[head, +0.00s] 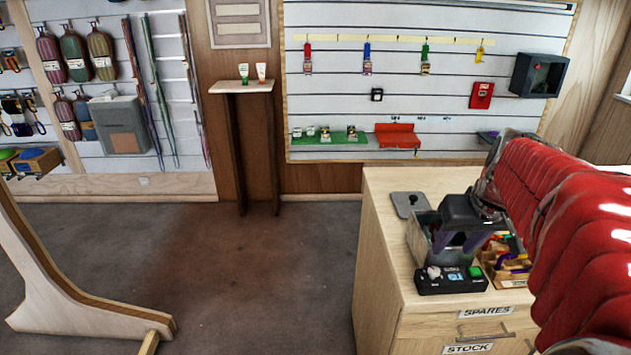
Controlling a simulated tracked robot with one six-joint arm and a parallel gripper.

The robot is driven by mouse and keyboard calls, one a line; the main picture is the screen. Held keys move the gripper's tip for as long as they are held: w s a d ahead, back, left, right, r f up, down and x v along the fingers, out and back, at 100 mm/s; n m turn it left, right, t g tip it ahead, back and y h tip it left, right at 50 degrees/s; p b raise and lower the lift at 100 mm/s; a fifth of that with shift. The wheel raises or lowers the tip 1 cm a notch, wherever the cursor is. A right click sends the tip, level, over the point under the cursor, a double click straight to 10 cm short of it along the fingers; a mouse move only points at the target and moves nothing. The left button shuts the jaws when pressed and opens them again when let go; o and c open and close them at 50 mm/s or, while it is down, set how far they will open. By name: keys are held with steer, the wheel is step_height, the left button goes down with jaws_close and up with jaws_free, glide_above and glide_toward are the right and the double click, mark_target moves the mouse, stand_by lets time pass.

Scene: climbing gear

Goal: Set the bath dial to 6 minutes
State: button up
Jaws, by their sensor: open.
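The bath (421,235) is a grey open-topped box on the wooden counter, with a black control panel (452,282) along its near side. A light grey round dial (433,272) sits at the panel's left end. The dial's pointer and scale are too small to read. My gripper (455,242) is open and hangs over the bath, just above and behind the panel. Its dark body and fingers hide much of the bath's inside. It looks apart from the dial.
A divided wooden tray (507,266) of small colourful items stands right of the bath. A dark grey plate (408,204) lies behind it. The counter (385,230) is bare on the left. Drawers below read SPARES and STOCK. My red-sleeved arm covers the right side.

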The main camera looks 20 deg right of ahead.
mark_target(434, 270)
steer(key=x, duration=1.2)
steer(key=shift+c, duration=0.7)
steer(key=c, duration=0.9)
